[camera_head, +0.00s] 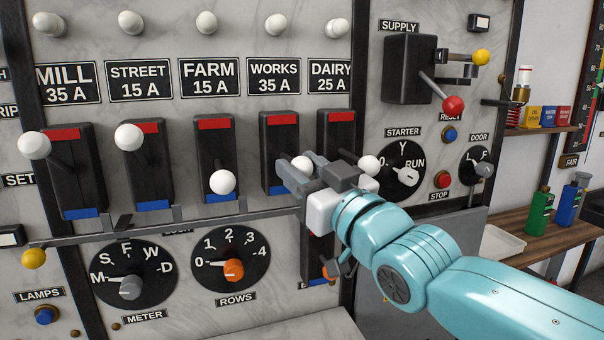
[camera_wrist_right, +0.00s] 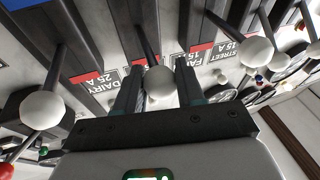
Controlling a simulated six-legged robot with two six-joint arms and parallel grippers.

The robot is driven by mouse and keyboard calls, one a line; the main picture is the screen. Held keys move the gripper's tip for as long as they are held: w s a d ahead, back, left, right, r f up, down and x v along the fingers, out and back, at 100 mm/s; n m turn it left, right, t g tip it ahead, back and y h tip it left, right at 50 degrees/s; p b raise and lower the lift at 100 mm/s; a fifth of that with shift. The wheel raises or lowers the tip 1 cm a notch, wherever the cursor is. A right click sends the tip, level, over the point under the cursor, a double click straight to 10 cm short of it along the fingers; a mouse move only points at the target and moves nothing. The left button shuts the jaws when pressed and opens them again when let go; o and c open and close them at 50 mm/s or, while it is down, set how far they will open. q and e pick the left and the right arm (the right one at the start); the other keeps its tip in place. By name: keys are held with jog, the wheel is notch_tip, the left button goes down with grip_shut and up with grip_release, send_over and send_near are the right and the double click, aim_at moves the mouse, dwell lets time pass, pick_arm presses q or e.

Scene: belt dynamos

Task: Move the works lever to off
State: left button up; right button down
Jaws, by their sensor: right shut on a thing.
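The works lever's white knob (camera_head: 303,164) stands out from a black switch box (camera_head: 278,146) under the WORKS 35 A plate (camera_head: 273,80). The box has a red band at the top and a blue one at the bottom. My right gripper (camera_head: 291,173) is at this knob, its fingers hiding part of it and the lever. In the right wrist view the works knob (camera_wrist_right: 160,82) sits between the two fingers of the gripper (camera_wrist_right: 157,88), which is shut on it. The knob is higher than the farm knob. My left gripper is not in view.
The farm knob (camera_head: 222,182) is low, near its blue band. The dairy knob (camera_head: 368,165) is close to the right of my gripper. Mill (camera_head: 34,145) and street (camera_head: 129,137) knobs stick out at left. A grey rail (camera_head: 160,222) runs below the switches.

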jog(key=shift+w+a+f, duration=0.1)
jog(key=shift+f, duration=0.6)
jog(key=c, duration=1.1)
grip_release()
jog(key=o, duration=0.4)
jog(key=shift+c, duration=0.2)
jog(key=shift+w, duration=0.15)
jog(key=shift+s+r, duration=0.2)
jog(key=shift+f+b, duration=0.1)
jog(key=shift+b, duration=0.2)
